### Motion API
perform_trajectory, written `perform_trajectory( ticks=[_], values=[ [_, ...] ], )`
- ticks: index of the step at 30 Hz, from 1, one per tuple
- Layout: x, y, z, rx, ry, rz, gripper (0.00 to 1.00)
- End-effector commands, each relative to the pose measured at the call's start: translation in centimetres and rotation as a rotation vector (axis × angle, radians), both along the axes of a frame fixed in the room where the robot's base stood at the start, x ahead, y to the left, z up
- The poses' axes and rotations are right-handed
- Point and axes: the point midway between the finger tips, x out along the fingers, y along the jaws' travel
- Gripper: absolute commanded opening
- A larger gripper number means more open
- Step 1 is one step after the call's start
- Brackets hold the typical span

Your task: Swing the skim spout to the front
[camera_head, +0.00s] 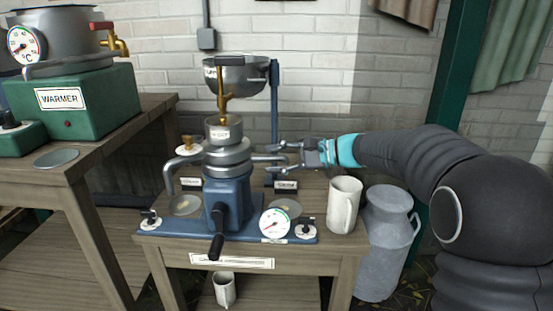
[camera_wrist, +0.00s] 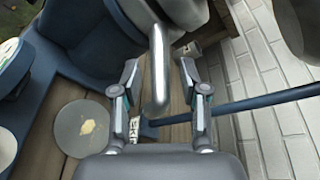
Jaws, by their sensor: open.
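The separator (camera_head: 229,165) stands on the bench with a blue base and stacked metal bowls. A grey spout (camera_head: 268,157) leaves its right side toward my gripper (camera_head: 284,157). In the wrist view this spout (camera_wrist: 160,62) runs between the two open fingers of my gripper (camera_wrist: 158,76), with a gap visible on each side. A small label beside it in the wrist view (camera_wrist: 134,128) seems to start "SKI". The matching label sign (camera_head: 286,184) stands below the spout in the head view. A second spout (camera_head: 172,173) bends down on the left side.
A white mug (camera_head: 344,205) stands at the bench's right edge, below my arm. A milk can (camera_head: 388,240) is beside the bench. A crank (camera_head: 217,240) and dial (camera_head: 275,222) are at the front. A blue post (camera_head: 274,105) stands behind the spout.

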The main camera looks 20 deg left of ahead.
Motion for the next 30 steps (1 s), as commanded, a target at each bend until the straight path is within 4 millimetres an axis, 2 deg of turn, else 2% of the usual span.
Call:
perform_trajectory(
  ticks=[6, 7, 9, 12, 30],
  values=[
    [0.00, 0.04, -0.02, 0.000, 0.000, 0.000, 0.44],
    [0.00, 0.03, -0.02, 0.000, 0.000, 0.000, 0.39],
    [0.00, 0.03, -0.02, 0.000, 0.000, 0.000, 0.21],
    [0.02, 0.02, -0.02, -0.001, 0.000, -0.001, 0.00],
    [0.22, 0.26, -0.12, -0.003, -0.002, -0.021, 0.00]
  ],
)
